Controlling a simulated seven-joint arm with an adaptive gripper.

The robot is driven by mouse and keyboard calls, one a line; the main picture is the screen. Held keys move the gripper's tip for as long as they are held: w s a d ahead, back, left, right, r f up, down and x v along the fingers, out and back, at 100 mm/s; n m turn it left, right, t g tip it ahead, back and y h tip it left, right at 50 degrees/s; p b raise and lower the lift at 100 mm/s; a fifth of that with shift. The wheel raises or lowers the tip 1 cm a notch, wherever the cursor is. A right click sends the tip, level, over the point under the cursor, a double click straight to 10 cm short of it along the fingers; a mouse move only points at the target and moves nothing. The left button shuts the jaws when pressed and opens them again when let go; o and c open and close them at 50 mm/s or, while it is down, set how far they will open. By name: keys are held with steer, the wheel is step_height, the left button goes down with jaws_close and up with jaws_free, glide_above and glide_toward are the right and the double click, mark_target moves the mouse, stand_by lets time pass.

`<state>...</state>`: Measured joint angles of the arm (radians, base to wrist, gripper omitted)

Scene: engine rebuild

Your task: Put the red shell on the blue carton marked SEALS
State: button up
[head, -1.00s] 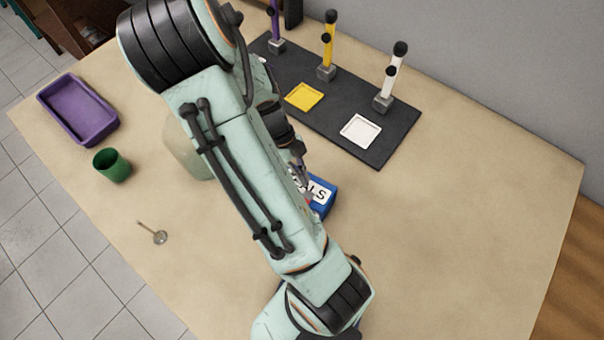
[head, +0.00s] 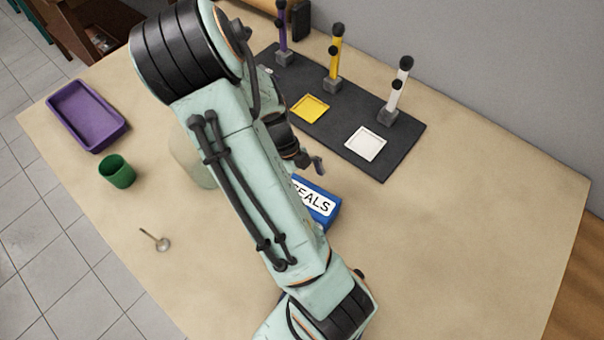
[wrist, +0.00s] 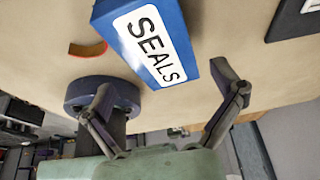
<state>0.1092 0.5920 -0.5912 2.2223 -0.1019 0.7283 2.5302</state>
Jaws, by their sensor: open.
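The blue carton marked SEALS (head: 325,216) lies on the table, partly behind my arm in the head view. Its white label shows fully in the wrist view (wrist: 150,42). A curved red-orange shell (wrist: 88,49) rests on the table beside the carton, a small gap from its left side in the wrist view. The shell is hidden in the head view. My gripper (head: 314,163) is just beyond the carton's far side in the head view.
A dark mat (head: 374,170) at the back holds a yellow tray (head: 310,108), a white tray (head: 366,143) and upright purple, yellow and white posts. A purple bin (head: 88,118), green cup (head: 117,172) and small strainer-like spoon (head: 161,243) are left. The table's right side is clear.

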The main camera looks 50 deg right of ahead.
steer(key=v, duration=1.1)
steer(key=shift+r, duration=0.35)
steer(key=shift+w, duration=0.1)
